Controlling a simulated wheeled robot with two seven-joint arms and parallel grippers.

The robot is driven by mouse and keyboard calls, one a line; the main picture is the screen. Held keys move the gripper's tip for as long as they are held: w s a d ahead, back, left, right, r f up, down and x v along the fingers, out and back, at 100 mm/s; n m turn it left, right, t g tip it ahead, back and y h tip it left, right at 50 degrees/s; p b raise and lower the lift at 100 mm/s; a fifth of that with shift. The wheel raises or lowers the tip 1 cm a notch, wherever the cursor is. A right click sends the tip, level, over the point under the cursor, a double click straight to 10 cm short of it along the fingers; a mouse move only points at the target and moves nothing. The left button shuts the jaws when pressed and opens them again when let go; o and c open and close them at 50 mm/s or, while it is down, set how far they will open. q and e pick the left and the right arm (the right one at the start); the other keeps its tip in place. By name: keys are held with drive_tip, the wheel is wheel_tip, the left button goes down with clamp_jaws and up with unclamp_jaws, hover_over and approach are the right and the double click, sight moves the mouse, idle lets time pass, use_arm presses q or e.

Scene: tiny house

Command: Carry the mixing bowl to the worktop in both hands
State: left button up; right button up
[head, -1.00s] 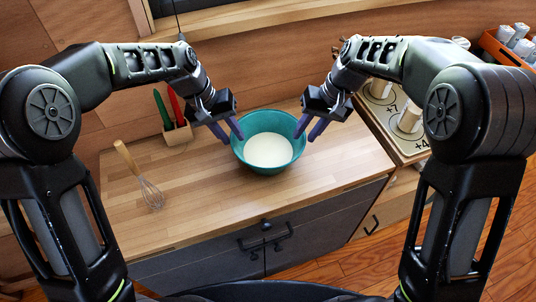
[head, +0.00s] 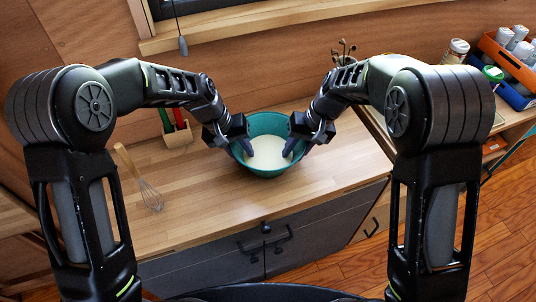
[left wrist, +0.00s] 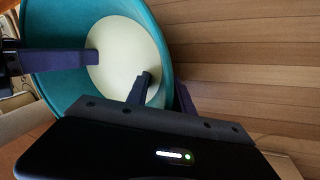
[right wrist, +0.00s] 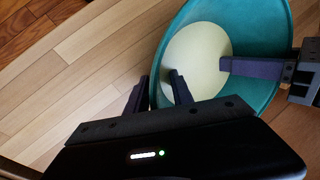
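The mixing bowl (head: 268,120) is teal, with pale cream contents, and stands upright on the wooden counter (head: 215,205). My left gripper (head: 246,150) is at its left rim and my right gripper (head: 289,149) at its right rim. In the left wrist view the bowl (left wrist: 62,82) has one left finger inside and one outside the wall. The right wrist view shows the bowl (right wrist: 262,90) straddled the same way by the right fingers.
A whisk (head: 148,190) lies on the counter to the left. A utensil holder (head: 177,136) with red and green handles stands at the back left. A side surface at the right holds an orange crate (head: 510,60) and a jar (head: 455,50). The counter's front is clear.

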use_arm(q)
drive_tip(key=shift+c, duration=0.2)
use_arm(e)
drive_tip(key=shift+c, duration=0.2)
use_arm(q)
clamp_jaws()
use_arm(e)
clamp_jaws()
idle(0.8)
